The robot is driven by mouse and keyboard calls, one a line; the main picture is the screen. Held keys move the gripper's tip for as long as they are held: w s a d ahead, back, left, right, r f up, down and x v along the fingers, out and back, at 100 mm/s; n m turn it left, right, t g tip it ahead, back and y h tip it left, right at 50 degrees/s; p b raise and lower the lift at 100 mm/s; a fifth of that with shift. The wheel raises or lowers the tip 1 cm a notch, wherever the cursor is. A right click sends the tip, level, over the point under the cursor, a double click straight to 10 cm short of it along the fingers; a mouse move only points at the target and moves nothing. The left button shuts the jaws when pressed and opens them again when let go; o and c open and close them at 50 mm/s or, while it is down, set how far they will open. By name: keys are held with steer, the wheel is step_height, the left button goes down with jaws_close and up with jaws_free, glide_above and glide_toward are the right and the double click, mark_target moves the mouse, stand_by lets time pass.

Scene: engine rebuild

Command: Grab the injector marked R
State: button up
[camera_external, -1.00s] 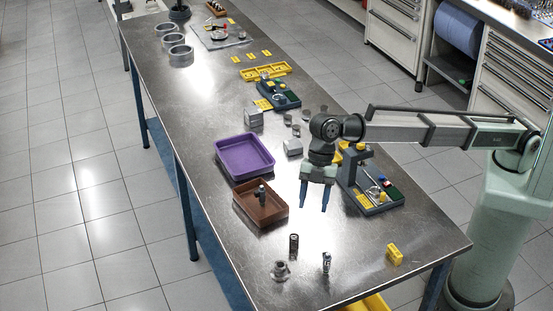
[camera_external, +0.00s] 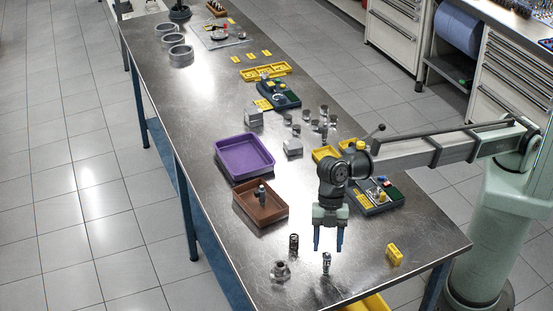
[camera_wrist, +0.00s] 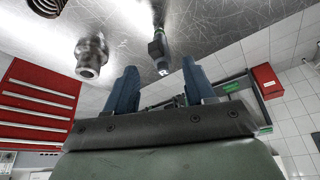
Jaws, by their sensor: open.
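A slim dark-and-silver injector (camera_external: 326,266) stands on the steel bench near its front end. In the wrist view the injector (camera_wrist: 157,44) shows between the fingers' lines, beyond their tips.
A dark coiled cylinder (camera_external: 294,244) and a grey metal fitting (camera_external: 280,271) stand left of the injector. A yellow block (camera_external: 394,254) lies to the right. A purple tray (camera_external: 220,160) is behind the brown one. Bare bench lies between the injector and the yellow block.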

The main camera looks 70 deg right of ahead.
mark_target(328, 254)
steer(key=shift+s+a+x, duration=0.1)
steer(key=shift+a+x, duration=0.05)
steer(key=shift+x, duration=1.15)
steer(key=shift+s+a+x, duration=0.15)
steer(key=shift+x, duration=1.2)
steer(key=shift+r, duration=0.15)
steer(key=shift+c, duration=0.4)
jaws_close()
steer(key=shift+r, duration=0.15)
